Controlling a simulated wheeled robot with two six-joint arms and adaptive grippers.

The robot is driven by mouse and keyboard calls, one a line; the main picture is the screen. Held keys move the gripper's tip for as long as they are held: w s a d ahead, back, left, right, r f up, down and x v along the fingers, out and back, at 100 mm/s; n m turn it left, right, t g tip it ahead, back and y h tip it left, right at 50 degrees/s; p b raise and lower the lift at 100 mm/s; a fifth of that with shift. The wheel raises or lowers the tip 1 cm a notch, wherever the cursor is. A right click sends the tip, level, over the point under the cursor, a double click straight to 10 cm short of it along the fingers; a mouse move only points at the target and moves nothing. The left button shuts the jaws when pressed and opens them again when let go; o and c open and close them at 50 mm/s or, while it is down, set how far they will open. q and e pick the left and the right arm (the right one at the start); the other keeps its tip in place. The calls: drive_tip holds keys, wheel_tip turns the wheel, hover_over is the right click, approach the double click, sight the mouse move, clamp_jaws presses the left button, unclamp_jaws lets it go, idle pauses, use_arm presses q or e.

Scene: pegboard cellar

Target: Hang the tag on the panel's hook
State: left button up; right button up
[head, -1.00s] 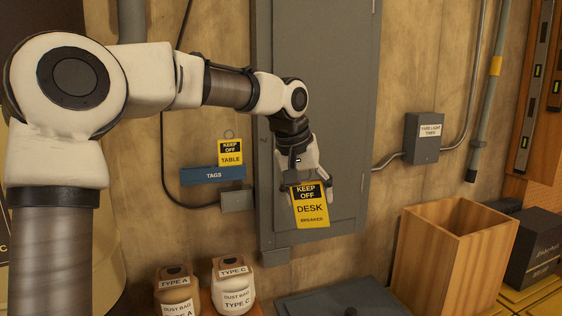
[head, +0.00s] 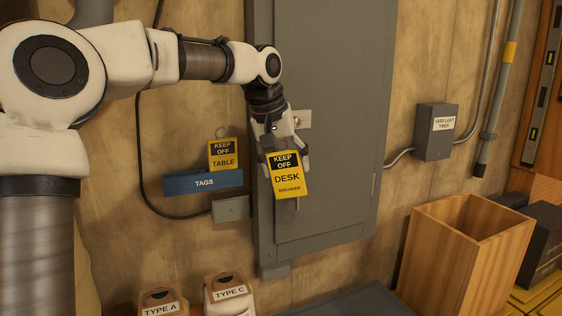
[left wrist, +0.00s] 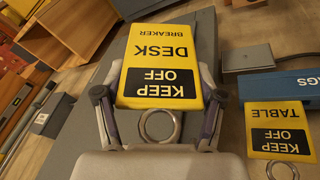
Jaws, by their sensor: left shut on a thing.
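A yellow and black tag reading "KEEP OFF DESK BREAKER" (head: 287,178) is held in my left gripper (head: 284,158), in front of the lower left part of the grey panel (head: 335,150). In the left wrist view the tag (left wrist: 158,60) lies between the two fingers, with its metal ring (left wrist: 160,125) on the near side, toward the wrist. A pale plate (head: 303,119) with a small round part shows on the panel, just right of the gripper. A thin metal piece (head: 297,204) shows below the tag; I cannot tell whether either is the hook. My right gripper is out of view.
A blue "TAGS" holder (head: 203,183) on the wall left of the panel bears a "KEEP OFF TABLE" tag (head: 222,154). A wooden bin (head: 465,255) and two dust bag containers stand below.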

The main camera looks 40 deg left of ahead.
use_arm(q)
drive_tip(key=shift+r, duration=0.3)
drive_tip(key=a, duration=0.1)
drive_tip(key=w+a, duration=0.1)
drive_tip(key=a+p, duration=0.1)
drive_tip(key=shift+w+f, duration=0.25)
drive_tip(key=shift+f, duration=0.15)
drive_tip(key=shift+w+a+r+p, duration=0.1)
drive_tip(key=shift+w+a+p, duration=0.2)
drive_tip(key=shift+a+p, duration=0.2)
drive_tip(key=shift+w+a+p, duration=0.2)
drive_tip(key=shift+a, duration=0.25)
drive_tip(key=shift+w+a+p, duration=0.15)
drive_tip(key=shift+w+a, duration=0.05)
drive_tip(key=shift+a, duration=0.25)
drive_tip(key=shift+c, duration=0.4)
drive_tip(key=shift+a+f+p, duration=0.15)
drive_tip(key=shift+f+p, duration=0.05)
drive_tip(key=shift+p, duration=0.3)
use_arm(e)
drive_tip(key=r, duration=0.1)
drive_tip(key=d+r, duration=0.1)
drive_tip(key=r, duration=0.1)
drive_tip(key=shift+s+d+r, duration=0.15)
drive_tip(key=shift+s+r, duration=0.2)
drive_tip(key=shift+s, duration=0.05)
